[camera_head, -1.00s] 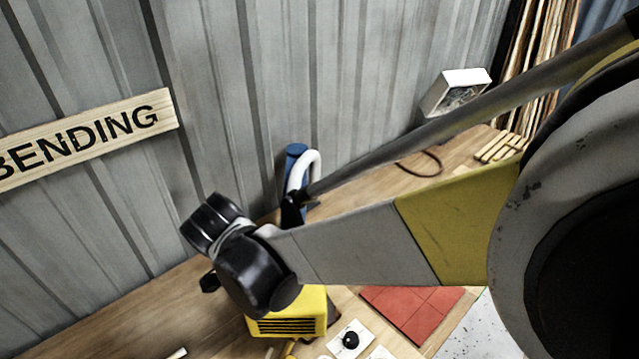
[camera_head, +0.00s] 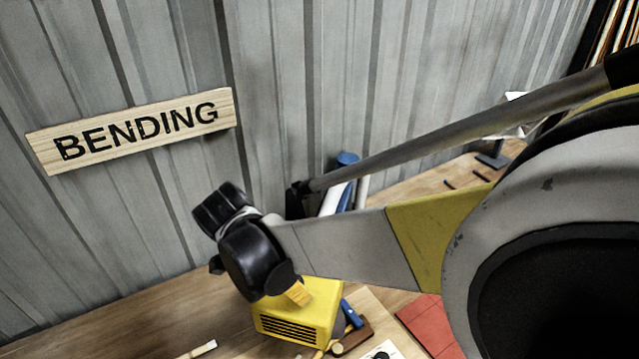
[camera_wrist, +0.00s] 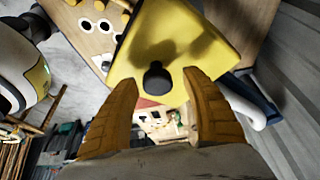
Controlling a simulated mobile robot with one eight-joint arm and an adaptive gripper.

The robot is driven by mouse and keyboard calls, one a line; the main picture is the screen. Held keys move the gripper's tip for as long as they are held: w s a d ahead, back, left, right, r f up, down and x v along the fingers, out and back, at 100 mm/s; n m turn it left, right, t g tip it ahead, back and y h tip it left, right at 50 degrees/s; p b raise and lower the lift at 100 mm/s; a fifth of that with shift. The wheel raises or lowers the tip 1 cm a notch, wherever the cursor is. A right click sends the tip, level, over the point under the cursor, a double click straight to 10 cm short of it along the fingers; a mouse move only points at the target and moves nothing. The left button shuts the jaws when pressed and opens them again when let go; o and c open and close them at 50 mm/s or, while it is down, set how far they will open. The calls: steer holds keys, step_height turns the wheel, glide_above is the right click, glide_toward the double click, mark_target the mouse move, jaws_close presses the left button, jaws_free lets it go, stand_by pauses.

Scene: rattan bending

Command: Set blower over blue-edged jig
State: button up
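A yellow box with a dark slotted grille, which looks like the blower (camera_head: 300,318), stands on the bench below my wrist. It also fills the upper middle of the wrist view (camera_wrist: 208,28), with a dark round knob on the face towards me. My gripper (camera_wrist: 160,82) has its two orange-brown fingers spread, one on each side of the knob, with gaps visible. In the head view one fingertip shows just above the box; I cannot tell whether it touches. A blue-edged jig cannot be made out for certain; small blue and brown parts lie right of the box.
A blue cylinder (camera_head: 347,159) and white tube stand behind my arm near the metal wall. A red tiled pad (camera_head: 428,322) lies at the right. A small wooden stick (camera_head: 198,349) lies front left. The bench left of the box is mostly clear.

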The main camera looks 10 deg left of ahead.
steer(key=shift+s, duration=0.1)
steer(key=shift+a+r, duration=0.1)
steer(key=shift+r, duration=0.05)
steer(key=v, duration=1.1)
steer(key=shift+r, duration=0.35)
steer(key=w+d+f+n+y+b, duration=0.1)
steer(key=d+f+n+b, duration=0.2)
steer(key=d, duration=0.5)
steer(key=w+d+f+n+y+b, duration=0.1)
steer(key=d+f+b, duration=0.35)
steer(key=d, duration=0.25)
steer(key=s+d+f+n+t+y+b, duration=0.1)
steer(key=s+d+f+n+t+b, duration=0.1)
steer(key=d+f+b, duration=0.3)
steer(key=s+d+f+n+t+b, duration=0.2)
steer(key=d+f+b, duration=0.4)
steer(key=d, duration=0.7)
steer(key=s+f+n, duration=0.1)
steer(key=n, duration=0.1)
steer(key=shift+s+f+n+y, duration=0.35)
steer(key=shift+n+y, duration=0.05)
